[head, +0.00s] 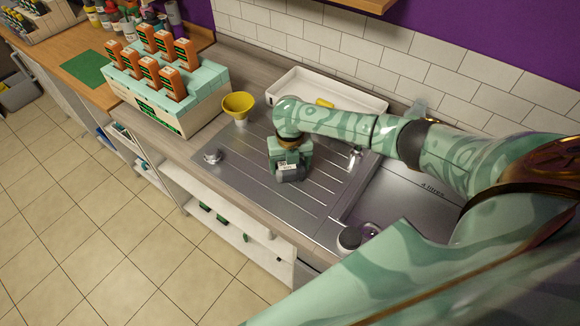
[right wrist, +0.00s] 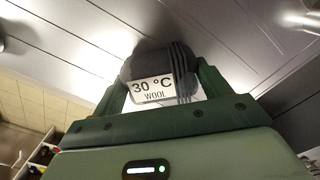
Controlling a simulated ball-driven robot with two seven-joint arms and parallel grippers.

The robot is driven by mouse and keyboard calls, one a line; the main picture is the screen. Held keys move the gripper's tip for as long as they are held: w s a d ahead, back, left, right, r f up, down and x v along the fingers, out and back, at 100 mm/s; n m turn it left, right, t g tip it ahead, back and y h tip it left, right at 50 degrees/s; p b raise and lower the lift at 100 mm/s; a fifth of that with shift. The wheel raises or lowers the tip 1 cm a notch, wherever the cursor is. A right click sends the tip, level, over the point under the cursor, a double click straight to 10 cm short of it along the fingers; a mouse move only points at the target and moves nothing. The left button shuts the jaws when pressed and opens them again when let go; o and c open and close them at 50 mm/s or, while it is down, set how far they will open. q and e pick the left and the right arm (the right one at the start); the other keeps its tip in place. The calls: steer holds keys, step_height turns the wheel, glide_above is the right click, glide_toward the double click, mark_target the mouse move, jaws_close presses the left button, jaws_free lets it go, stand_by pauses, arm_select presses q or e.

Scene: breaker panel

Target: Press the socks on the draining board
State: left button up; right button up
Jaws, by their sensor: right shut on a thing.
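The socks (head: 291,176) are a dark grey rolled bundle with a white label, low over or on the ribbed metal draining board (head: 235,170). In the right wrist view the socks (right wrist: 180,63) sit between my fingers, and the label reads "30 °C WOOL". My right gripper (head: 289,170) points down and is shut on the socks; its green fingers (right wrist: 163,88) flank the bundle. I cannot tell for certain whether the socks touch the board. My left gripper is not in view.
A yellow funnel-like cup (head: 238,103) and a box holding orange cartons (head: 190,115) stand left of the board. A white tray (head: 290,80) lies behind. The sink (head: 400,200) is to the right. A small metal item (head: 212,156) sits at the board's left.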

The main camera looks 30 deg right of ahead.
steer(key=shift+s+f, duration=0.2)
steer(key=shift+f, duration=0.25)
stand_by(2.0)
steer(key=r+p, duration=0.6)
steer(key=shift+w+r, duration=0.2)
stand_by(0.5)
